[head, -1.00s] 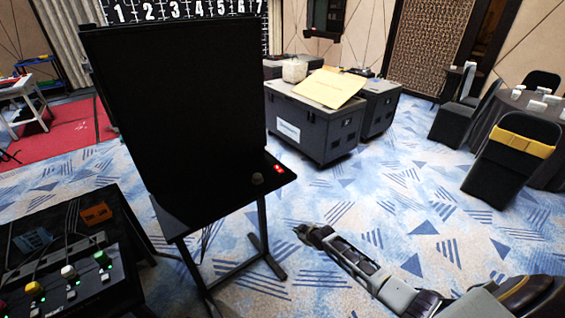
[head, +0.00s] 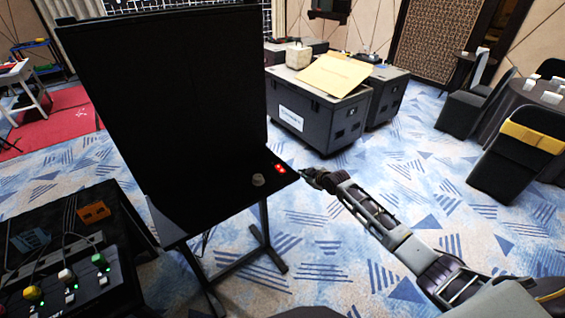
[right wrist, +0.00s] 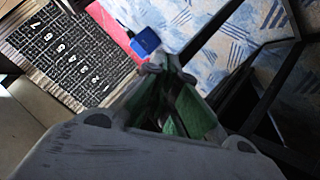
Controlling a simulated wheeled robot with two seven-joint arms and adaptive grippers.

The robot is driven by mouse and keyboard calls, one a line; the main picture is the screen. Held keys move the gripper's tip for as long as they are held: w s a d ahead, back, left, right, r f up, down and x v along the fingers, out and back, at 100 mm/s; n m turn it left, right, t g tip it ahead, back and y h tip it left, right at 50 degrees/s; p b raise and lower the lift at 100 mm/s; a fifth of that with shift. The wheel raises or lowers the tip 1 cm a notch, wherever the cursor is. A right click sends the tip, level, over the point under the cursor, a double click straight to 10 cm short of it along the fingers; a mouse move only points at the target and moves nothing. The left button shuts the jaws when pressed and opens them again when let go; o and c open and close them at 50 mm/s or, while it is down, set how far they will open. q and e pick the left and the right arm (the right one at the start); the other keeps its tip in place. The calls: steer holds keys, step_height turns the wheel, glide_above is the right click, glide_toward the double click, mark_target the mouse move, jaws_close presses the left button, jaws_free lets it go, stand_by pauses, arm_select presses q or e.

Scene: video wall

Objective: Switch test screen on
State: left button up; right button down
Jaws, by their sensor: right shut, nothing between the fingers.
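The test screen (head: 165,110) is a large black panel on a dark stand, left of centre in the head view. Its face is dark. A ledge (head: 225,196) at its foot carries a small red-lit switch (head: 280,169) near the right corner and a round grey knob (head: 258,180). My right gripper (head: 306,175) is shut and empty just right of the ledge's corner, close to the red switch. Whether it touches the ledge cannot be told. The right wrist view also shows the gripper (right wrist: 168,68). My left gripper is not in view.
A control box (head: 85,280) with coloured buttons stands at lower left. Grey flight cases (head: 312,112) stand behind the screen. Black chairs (head: 515,165) and a round table (head: 525,100) are at the right. Patterned carpet between them is clear.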

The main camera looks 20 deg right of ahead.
mark_target(278, 170)
steer(key=a+r+n, duration=0.1)
steer(key=r, duration=0.2)
steer(key=a+r+n+y, duration=0.1)
steer(key=a+r, duration=0.1)
steer(key=r, duration=0.2)
steer(key=a+r+n+y+p, duration=0.1)
steer(key=a+r, duration=0.1)
steer(key=r, duration=0.2)
steer(key=shift+w+a, duration=0.15)
steer(key=shift+a, duration=0.05)
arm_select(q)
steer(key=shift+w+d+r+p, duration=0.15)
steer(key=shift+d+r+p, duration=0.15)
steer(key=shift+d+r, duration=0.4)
arm_select(e)
steer(key=s+a+r+n+y, duration=0.1)
steer(key=a+r+n, duration=0.2)
steer(key=r, duration=0.3)
steer(key=shift+s+a+r+y, duration=0.4)
steer(key=shift+a, duration=0.45)
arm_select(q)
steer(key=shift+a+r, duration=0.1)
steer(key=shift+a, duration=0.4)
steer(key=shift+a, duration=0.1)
arm_select(e)
steer(key=shift+f, duration=0.15)
